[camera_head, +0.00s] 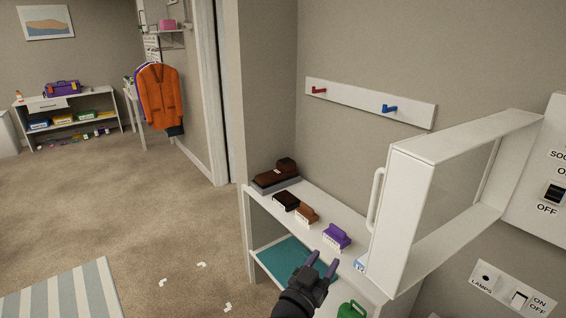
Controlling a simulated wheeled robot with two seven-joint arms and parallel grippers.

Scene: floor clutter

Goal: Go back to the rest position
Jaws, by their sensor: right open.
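My right gripper (322,261) is dark with two purple-grey fingers. It is open with nothing visible between its fingers, low in the picture in front of the white shelf unit (284,205). A purple brush-like item (337,236) stands on the top board just beyond the fingers. The gripper appears apart from it. My left gripper is not in view.
A white open-framed cabinet door (397,222) juts out right of my right gripper. Brushes (306,213) and a dark item (275,178) stand on the shelf; a green item (351,309) is at the bottom. Small white pieces (201,264) lie on open carpet left.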

